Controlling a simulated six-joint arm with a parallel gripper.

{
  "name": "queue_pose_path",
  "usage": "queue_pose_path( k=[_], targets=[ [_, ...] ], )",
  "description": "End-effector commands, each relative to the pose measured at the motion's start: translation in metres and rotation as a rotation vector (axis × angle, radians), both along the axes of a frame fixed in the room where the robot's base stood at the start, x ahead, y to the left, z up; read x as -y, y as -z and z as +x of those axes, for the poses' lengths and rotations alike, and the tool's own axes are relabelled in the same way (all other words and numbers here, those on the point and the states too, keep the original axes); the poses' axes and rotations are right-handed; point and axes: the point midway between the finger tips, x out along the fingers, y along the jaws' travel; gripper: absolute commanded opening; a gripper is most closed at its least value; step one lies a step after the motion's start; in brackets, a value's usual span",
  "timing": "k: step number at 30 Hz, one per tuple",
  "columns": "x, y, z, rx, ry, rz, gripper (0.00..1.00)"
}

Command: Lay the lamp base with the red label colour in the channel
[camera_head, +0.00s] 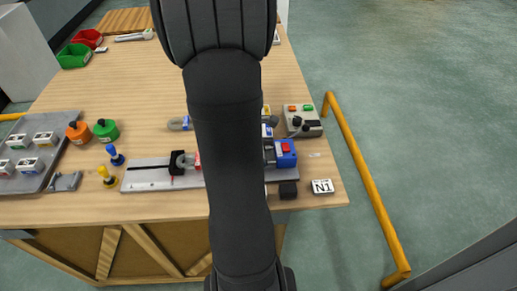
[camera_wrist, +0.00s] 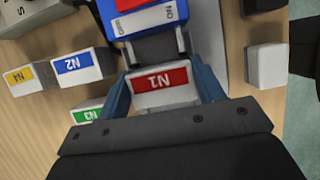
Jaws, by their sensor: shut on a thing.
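In the wrist view, my gripper (camera_wrist: 163,92) has its two blue fingers on either side of a pale lamp base (camera_wrist: 165,97) with a red label reading N1. The fingers are shut on it. Just beyond it is a dark grey holder (camera_wrist: 160,48), possibly the channel, in front of a blue unit (camera_wrist: 118,18). I cannot tell whether the base touches the holder. In the head view my arm hides the gripper and the held base; the blue unit (camera_head: 286,153) shows at the right end of a grey rail (camera_head: 140,181).
Bases with yellow (camera_wrist: 18,76), blue (camera_wrist: 78,64) and green (camera_wrist: 86,114) labels stand left of my gripper. A grey block (camera_wrist: 267,65) is at the right.

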Motion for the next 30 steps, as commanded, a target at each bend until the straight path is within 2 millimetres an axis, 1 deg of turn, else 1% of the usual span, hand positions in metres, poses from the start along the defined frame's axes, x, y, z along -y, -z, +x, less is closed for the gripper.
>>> queue_pose_path(
  k=[1,12,13,16,17,26,30],
  targets=[
    [-0.0008,0.008,-0.003,-0.008,0.002,0.008,0.39],
    [-0.0009,0.0093,-0.0048,-0.011,0.007,0.009,0.39],
    [-0.0009,0.0093,-0.0048,-0.011,0.007,0.01,0.64],
    [-0.001,0.0095,-0.0049,-0.011,0.007,0.01,0.83],
    [-0.001,0.0095,-0.005,-0.011,0.008,0.011,0.87],
    [-0.0015,0.0089,-0.0051,-0.011,0.008,0.011,0.87],
    [-0.005,0.0003,-0.0046,-0.009,0.006,0.009,0.87]
  ],
)
